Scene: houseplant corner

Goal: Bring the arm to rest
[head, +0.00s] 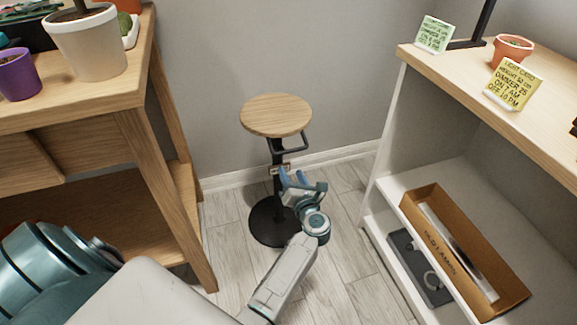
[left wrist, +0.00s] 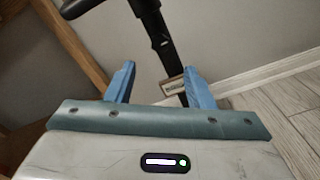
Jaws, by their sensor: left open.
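My left gripper (head: 291,180) is in front of the black post of a small round stool-like stand (head: 276,114), below its wooden top. In the left wrist view my left gripper (left wrist: 158,85) has its two blue fingers wide apart, with nothing held between them. The stand's black post (left wrist: 160,40) and a small tag (left wrist: 174,85) on it show beyond the fingers. I cannot tell whether a finger touches the post. My right gripper is not in view.
A wooden table (head: 132,90) at the left holds a white pot (head: 88,45) and a purple pot (head: 18,75). A white shelf unit (head: 385,150) at the right holds a cardboard box (head: 415,205) and label cards (head: 513,84). Floor (head: 345,260) is free between them.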

